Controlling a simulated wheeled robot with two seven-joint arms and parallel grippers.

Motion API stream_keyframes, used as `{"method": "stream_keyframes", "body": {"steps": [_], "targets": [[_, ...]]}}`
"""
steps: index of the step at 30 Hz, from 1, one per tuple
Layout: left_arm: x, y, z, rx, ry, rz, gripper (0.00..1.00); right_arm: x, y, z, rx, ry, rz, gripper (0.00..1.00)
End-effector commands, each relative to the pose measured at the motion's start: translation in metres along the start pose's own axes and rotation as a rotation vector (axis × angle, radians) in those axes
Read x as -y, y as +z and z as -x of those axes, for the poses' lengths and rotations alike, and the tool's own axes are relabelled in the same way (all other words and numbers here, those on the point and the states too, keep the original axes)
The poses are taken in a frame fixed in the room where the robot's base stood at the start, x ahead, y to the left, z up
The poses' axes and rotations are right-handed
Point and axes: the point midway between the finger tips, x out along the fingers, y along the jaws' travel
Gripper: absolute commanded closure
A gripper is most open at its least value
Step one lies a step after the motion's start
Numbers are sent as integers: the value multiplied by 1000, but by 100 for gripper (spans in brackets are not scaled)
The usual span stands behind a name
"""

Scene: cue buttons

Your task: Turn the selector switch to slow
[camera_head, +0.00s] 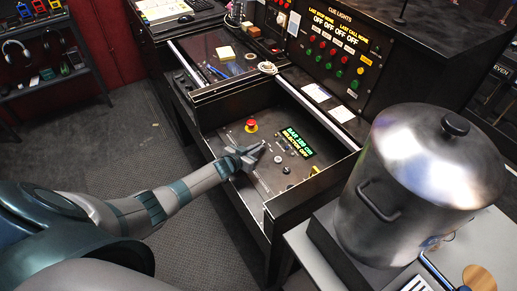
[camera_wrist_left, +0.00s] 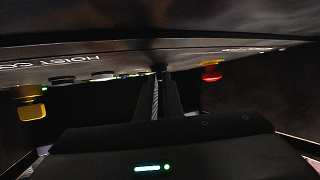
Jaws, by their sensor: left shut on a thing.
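My left gripper (camera_head: 258,149) reaches from the left over the dark control panel (camera_head: 234,138) in the open console drawer. Its fingers are closed together at the panel face, and they also show in the left wrist view (camera_wrist_left: 158,92). They are shut on a small control, which I take to be the selector switch; the fingers hide most of it, so its pointer cannot be read. A green lit display (camera_head: 298,142) stands just right of the gripper; its lower line seems to read SELECTOR OFF. My right gripper is not in view.
A red mushroom button (camera_head: 251,126) stands behind the gripper. A dark knob (camera_head: 286,170) and a yellow control (camera_head: 315,170) lie to the right. The drawer's raised walls (camera_head: 310,189) border the panel. A large steel pot (camera_head: 420,165) stands at right.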

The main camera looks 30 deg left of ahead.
Motion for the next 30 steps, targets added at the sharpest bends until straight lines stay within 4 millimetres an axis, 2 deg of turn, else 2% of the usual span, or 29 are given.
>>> {"method": "stream_keyframes", "body": {"steps": [3,18,30], "targets": [[7,2,-1,2,61,-35,100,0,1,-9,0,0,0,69],[15,2,-4,0,295,-126,100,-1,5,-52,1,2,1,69],[15,-1,-3,-1,362,-151,100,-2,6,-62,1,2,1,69]]}}
